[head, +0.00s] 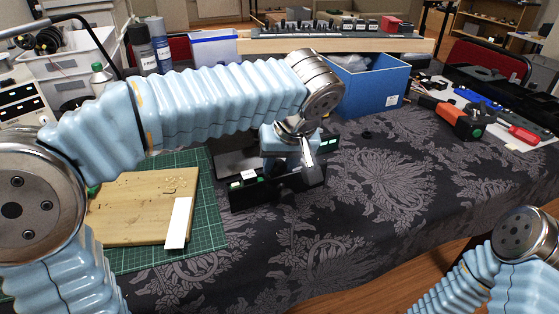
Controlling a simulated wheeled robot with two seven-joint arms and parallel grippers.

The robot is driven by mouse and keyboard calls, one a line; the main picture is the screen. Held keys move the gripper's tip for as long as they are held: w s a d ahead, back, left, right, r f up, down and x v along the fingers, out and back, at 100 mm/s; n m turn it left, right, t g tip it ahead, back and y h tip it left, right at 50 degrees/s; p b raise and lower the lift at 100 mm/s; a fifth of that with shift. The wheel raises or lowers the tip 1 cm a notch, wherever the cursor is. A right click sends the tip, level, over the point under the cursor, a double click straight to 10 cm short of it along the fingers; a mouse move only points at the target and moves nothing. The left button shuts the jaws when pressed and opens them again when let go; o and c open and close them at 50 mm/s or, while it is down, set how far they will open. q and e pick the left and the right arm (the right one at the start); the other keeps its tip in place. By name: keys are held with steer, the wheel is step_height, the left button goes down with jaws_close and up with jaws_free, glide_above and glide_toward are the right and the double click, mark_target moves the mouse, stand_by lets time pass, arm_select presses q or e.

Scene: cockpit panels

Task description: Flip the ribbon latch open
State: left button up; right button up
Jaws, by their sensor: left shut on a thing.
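A small black cockpit panel (291,190) with green and white labels stands on the dark patterned tablecloth near the middle. My left arm reaches over from the left and bends down at the wrist. My left gripper (306,158) is at the panel's upper part, shut on a small part there that I take to be the ribbon latch; the fingers and wrist hide most of it. I cannot tell the latch's angle. My right arm shows at the lower right, but its gripper is out of the picture.
A wooden board (120,215) and a white strip (178,222) lie on a green cutting mat (207,215) to the left. A blue box (372,88) stands behind the panel. Tools, including an orange one (458,121), lie at the right. The cloth right of the panel is clear.

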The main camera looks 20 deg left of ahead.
arm_select(q)
steer(key=shift+w+a+r+g+p, duration=0.15)
steer(key=shift+r+g+p, duration=0.1)
steer(key=shift+g+p, duration=0.25)
steer(key=shift+w+a+g+h+p, duration=0.1)
steer(key=shift+w+g+h+p, duration=0.15)
steer(key=shift+h+p, duration=0.25)
steer(key=shift+w+a+g+h, duration=0.3)
steer(key=shift+w+g+h, duration=0.1)
steer(key=shift+g+h, duration=0.4)
steer(key=shift+w+a+g+h, duration=0.35)
steer(key=shift+g+h, duration=0.25)
steer(key=shift+g, duration=0.35)
steer(key=o, duration=1)
steer(key=shift+o, duration=0.2)
steer(key=shift+r, duration=0.15)
step_height(320, 180, up, 7)
steer(key=w, duration=0.1)
steer(key=shift+a, duration=0.2)
